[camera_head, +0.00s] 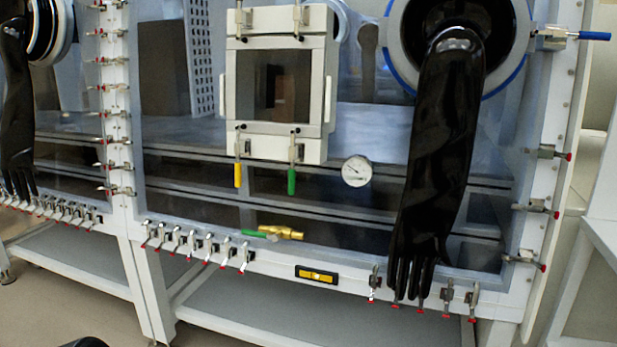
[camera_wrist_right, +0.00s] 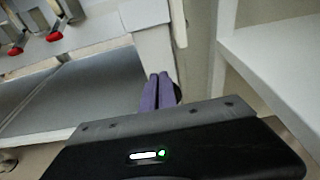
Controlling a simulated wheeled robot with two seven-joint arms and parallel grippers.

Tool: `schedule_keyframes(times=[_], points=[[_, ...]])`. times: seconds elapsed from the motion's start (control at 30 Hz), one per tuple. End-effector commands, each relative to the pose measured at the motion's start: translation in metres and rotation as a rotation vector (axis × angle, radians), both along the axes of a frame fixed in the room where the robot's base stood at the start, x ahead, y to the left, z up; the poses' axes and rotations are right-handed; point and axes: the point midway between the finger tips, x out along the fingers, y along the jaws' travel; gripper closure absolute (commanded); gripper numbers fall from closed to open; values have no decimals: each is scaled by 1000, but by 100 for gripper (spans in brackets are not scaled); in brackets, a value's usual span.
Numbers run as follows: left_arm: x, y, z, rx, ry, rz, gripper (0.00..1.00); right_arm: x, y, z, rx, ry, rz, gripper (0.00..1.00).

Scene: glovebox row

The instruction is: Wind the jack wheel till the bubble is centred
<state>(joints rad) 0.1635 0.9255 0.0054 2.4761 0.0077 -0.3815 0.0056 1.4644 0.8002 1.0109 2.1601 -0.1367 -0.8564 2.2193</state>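A yellow bubble level (camera_head: 317,275) is fixed to the lower frame rail of the glovebox in the head view. Its bubble is too small to read. The jack wheel cannot be made out for certain in either view. In the right wrist view, my right gripper (camera_wrist_right: 158,92) points at the foot of a white frame leg (camera_wrist_right: 158,55), its purple fingers side by side with only a thin line between them. A small dark rounded thing (camera_wrist_right: 178,94) shows just right of the fingers, partly hidden; I cannot tell whether they touch it. My left gripper is not in view.
A black glove (camera_head: 440,150) hangs from its port down to the lower clamps. Red-tipped clamps (camera_head: 207,248) line the bottom rail. A brass valve (camera_head: 280,232) and a round gauge (camera_head: 356,171) sit on the front. A white stand (camera_wrist_right: 275,50) is at right in the wrist view.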

Motion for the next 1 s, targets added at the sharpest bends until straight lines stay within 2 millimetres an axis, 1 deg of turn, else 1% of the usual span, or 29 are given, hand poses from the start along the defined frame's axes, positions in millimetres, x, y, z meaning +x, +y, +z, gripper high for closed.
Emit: schedule_keyframes(times=[0.13,0.53,1.0], points=[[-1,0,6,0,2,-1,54,-3,-6,-1,2,3,-3,100],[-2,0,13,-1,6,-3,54,-6,-16,-4,3,3,-2,100],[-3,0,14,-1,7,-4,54,-7,-17,-7,3,4,0,100]])
